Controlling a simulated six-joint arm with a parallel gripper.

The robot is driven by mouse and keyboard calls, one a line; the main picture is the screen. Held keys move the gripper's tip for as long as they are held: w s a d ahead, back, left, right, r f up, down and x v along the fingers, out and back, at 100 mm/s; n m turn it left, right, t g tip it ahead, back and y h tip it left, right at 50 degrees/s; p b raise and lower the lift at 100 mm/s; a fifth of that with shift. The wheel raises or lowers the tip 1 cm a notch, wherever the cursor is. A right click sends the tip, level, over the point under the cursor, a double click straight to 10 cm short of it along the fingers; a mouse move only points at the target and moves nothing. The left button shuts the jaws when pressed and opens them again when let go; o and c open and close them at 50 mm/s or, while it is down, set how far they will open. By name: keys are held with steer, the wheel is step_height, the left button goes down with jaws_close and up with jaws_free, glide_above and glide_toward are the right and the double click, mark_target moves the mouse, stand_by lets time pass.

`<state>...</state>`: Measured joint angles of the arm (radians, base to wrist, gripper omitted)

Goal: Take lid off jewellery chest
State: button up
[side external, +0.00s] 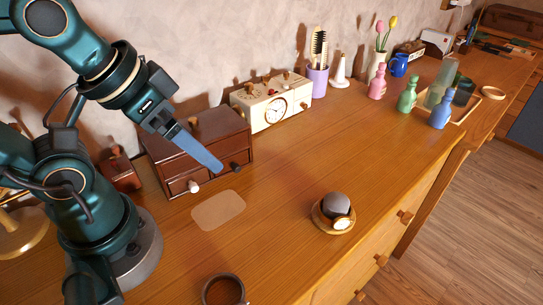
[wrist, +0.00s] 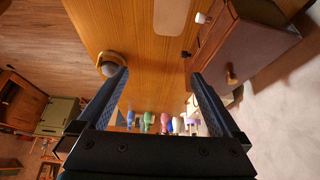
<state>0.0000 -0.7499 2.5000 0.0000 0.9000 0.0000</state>
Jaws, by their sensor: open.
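The jewellery chest (side external: 160,158) is a dark reddish-brown wooden box near the wall, with small drawers low on its front. One drawer knob is white (side external: 193,187) and another is dark (side external: 236,167). A lid (side external: 226,123) with a tan knob (side external: 194,124) is on top of the chest. In the wrist view the chest (wrist: 250,42) is at upper right, with the tan knob (wrist: 231,76) showing. My gripper (side external: 217,168) is open and empty, its blue finger crossing in front of the chest in the side view. In the wrist view both fingers of my gripper (wrist: 160,73) are spread apart.
A beige mat (side external: 218,210) lies bare before the chest. A cream clock radio (side external: 272,101) stands right of it. A round dish with a dark dome (side external: 335,208) is near the front edge. Coloured bottles (side external: 407,95) stand farther right. The middle of the counter is clear.

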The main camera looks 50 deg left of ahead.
steer(key=c, duration=0.6)
steer(key=shift+c, duration=0.2)
steer(key=r+m+g, duration=0.1)
steer(key=g, duration=0.4)
glide_above(192, 119)
steer(key=shift+w+d+r, duration=0.15)
steer(key=shift+d, duration=0.1)
steer(key=shift+a+f+g, duration=0.2)
steer(key=shift+f+g, duration=0.1)
steer(key=shift+f, duration=2.45)
